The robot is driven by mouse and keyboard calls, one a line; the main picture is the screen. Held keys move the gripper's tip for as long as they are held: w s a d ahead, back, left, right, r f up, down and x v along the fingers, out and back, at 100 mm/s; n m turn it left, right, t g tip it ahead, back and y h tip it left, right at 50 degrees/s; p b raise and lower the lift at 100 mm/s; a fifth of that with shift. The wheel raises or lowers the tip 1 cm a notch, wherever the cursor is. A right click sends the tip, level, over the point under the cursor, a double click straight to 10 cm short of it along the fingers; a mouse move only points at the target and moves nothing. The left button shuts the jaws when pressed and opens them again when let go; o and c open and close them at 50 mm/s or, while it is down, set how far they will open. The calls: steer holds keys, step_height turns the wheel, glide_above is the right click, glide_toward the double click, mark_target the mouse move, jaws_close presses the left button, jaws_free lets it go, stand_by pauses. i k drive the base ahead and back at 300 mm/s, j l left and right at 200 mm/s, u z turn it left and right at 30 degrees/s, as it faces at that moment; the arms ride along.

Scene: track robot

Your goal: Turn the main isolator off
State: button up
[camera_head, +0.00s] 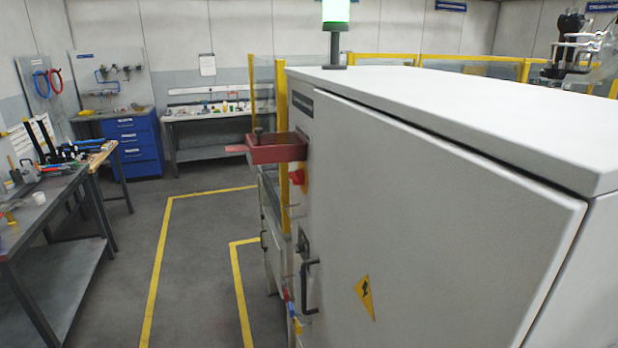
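The main isolator appears to be the red rotary knob (298,177) on a yellow backing. It sits on the narrow-angled front face of the large light-grey cabinet (420,210), below a red tray-like box. I see it nearly edge-on, so its handle position cannot be told. A black door handle (309,287) is lower on the same face, with a yellow lightning warning sign (365,297) to its right. No gripper that I can identify as mine shows in this view, and nothing touches the knob.
The red open box (277,148) juts out left of the cabinet above the knob. A workbench (45,215) with tools stands at left. Blue drawers (133,145) are at the back. Marked floor (200,270) is clear. A black-and-metal mechanism (572,45) shows at upper right.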

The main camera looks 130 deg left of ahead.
mark_target(296, 178)
steer(key=u, duration=4.25)
